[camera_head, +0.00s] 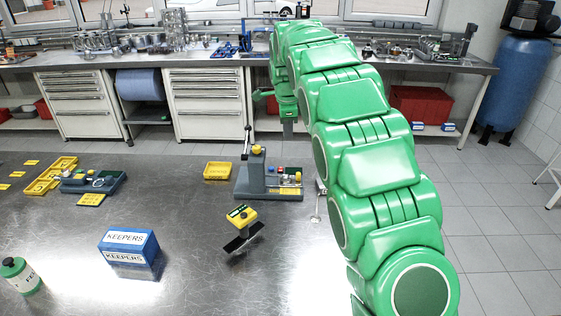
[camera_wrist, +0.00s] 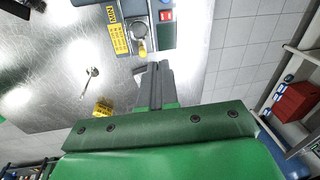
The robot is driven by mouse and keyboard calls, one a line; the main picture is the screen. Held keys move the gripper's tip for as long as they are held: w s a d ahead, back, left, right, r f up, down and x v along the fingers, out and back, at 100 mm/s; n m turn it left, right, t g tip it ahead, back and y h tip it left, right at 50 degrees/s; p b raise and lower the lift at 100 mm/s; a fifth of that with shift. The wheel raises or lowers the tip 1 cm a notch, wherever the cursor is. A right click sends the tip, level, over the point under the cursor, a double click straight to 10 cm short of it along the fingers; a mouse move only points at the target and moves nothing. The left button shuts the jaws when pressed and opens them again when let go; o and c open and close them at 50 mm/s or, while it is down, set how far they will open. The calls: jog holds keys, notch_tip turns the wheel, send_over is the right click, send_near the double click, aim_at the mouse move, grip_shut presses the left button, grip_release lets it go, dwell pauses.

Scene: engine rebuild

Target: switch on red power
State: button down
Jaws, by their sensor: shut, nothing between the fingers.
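A grey bench fixture (camera_head: 258,194) stands near the right edge of the metal bench, with an upright column, a lever and a cluster of small coloured controls. In the wrist view, a red rectangular switch (camera_wrist: 165,16) shows at the top, on the fixture's panel beside a round metal part. Its on or off position is too small to tell. My gripper (camera_head: 288,128) is past the far side of the fixture, above floor level. In the wrist view its fingers (camera_wrist: 157,68) are together, empty, apart from the switch.
A yellow tray (camera_head: 217,171) sits left of the fixture. A yellow-topped tool (camera_head: 241,217) and the KEEPERS box (camera_head: 128,246) stand in front. A second small fixture (camera_head: 92,182) is further left. Tiled floor lies beyond the bench edge.

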aim_at(281, 168)
jog(key=shift+m, duration=0.5)
jog(key=w+f, duration=0.1)
jog(key=f, duration=0.4)
jog(key=w+a+f, duration=0.1)
jog(key=w+f, duration=0.1)
jog(key=f, duration=0.3)
jog(key=w+a+f, duration=0.1)
jog(key=w+f, duration=0.1)
jog(key=f, duration=0.3)
jog(key=shift+a+f, duration=0.15)
jog(key=shift+a, duration=0.05)
